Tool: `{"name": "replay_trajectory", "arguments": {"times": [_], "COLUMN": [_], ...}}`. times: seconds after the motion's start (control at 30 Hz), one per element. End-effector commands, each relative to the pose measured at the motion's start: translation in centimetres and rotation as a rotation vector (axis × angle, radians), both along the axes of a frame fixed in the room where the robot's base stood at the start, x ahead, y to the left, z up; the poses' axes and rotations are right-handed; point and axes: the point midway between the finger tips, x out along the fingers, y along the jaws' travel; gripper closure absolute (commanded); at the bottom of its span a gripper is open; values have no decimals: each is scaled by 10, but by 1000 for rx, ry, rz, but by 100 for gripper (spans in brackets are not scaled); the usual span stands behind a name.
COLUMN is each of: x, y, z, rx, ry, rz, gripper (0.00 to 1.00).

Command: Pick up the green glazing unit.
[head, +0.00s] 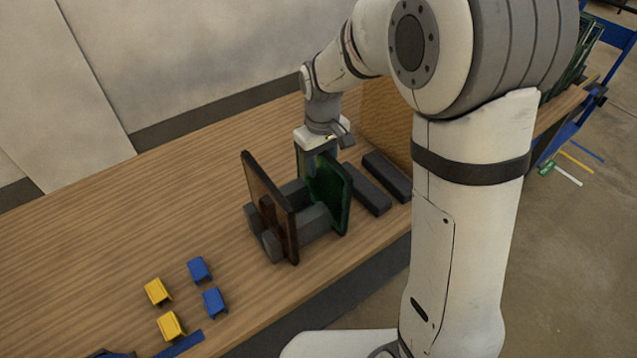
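The green glazing unit (331,198) stands upright, slightly tilted, at the right end of a grey rack (313,222) on the wooden table. My gripper (318,160) is at the unit's upper left edge, pointing down. Its fingers are partly hidden behind the unit and the rack area, so I cannot tell whether they touch the unit or are open or shut. A dark brown pane (268,204) stands upright at the left side of the same rack.
Two dark grey bars (367,190) lie right of the rack, near a brown upright board (385,118). Blue blocks (199,269) and yellow blocks (158,291) sit front left. The table's left part (110,225) is clear. A wall stands behind.

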Motion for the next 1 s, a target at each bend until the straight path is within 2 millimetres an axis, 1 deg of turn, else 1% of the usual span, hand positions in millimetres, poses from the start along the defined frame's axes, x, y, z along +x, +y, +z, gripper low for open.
{"name": "replay_trajectory", "arguments": {"times": [0.03, 0.07, 0.43, 0.47, 1.0], "x": [0, 0, 0, 0, 0], "y": [0, 0, 0, 0, 0], "z": [0, 0, 0, 0, 1], "rx": [0, 0, 0, 0, 1], "ry": [0, 0, 0, 0, 1], "rz": [0, 0, -1, -1, -1], "gripper": [66, 69, 99, 100, 100]}}
